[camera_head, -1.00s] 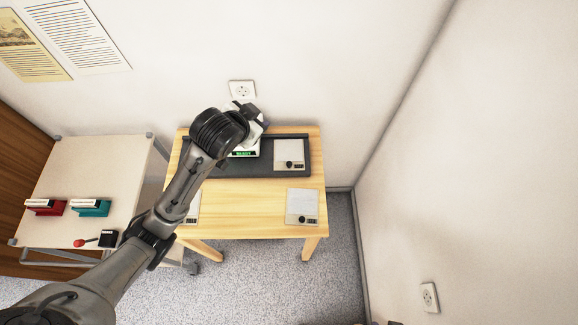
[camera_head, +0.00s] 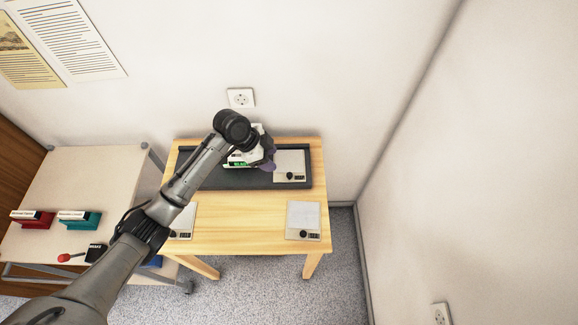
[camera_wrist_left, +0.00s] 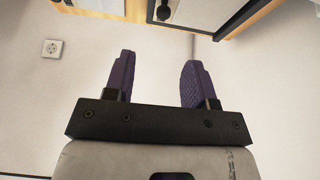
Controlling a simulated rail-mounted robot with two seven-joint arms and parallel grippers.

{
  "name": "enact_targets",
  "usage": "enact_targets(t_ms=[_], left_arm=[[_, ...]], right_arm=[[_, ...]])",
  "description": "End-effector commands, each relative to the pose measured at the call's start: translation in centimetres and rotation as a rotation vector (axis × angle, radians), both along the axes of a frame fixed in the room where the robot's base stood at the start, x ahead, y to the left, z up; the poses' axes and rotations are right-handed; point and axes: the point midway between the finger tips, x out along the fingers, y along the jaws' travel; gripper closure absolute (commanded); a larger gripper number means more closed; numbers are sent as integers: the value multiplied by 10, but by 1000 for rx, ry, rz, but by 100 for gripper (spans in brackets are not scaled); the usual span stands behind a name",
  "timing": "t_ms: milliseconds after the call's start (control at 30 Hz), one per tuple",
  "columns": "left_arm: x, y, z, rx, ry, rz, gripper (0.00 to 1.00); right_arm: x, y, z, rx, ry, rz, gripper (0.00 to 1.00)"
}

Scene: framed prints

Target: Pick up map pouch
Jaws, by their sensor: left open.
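One pale item (camera_head: 289,161) lies on the right of the dark tray. Another pale item (camera_head: 304,217) lies at the table's front right, and a third pale item (camera_head: 184,216) at the front left is partly hidden by my arm. My left gripper (camera_head: 267,161), with purple fingers, is over the tray, left of the first item. In the wrist view the left gripper (camera_wrist_left: 160,65) is open with nothing between its fingers.
A pale cart (camera_head: 85,180) at left holds a red box (camera_head: 32,220), a teal box (camera_head: 80,220) and a black box (camera_head: 95,253). The table's middle front is clear.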

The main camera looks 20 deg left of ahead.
Motion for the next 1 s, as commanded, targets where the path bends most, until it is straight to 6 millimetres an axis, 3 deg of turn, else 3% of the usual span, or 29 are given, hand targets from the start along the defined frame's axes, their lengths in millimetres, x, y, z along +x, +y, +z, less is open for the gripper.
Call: enact_targets(t_ms=[100, 300, 600, 1000], left_arm=[[4, -11, -22, -2, 3, 0, 49], [10, -24, -46, -1, 1, 0, 49], [14, -31, -60, -1, 2, 1, 49], [25, -47, -100, 0, 0, 2, 49]], right_arm=[[0, 0, -6, 1, 1, -1, 57], [0, 0, -11, 0, 2, -1, 57], [0, -3, -15, -10, 3, 5, 57], [-1, -3, -27, -11, 2, 6, 57]])
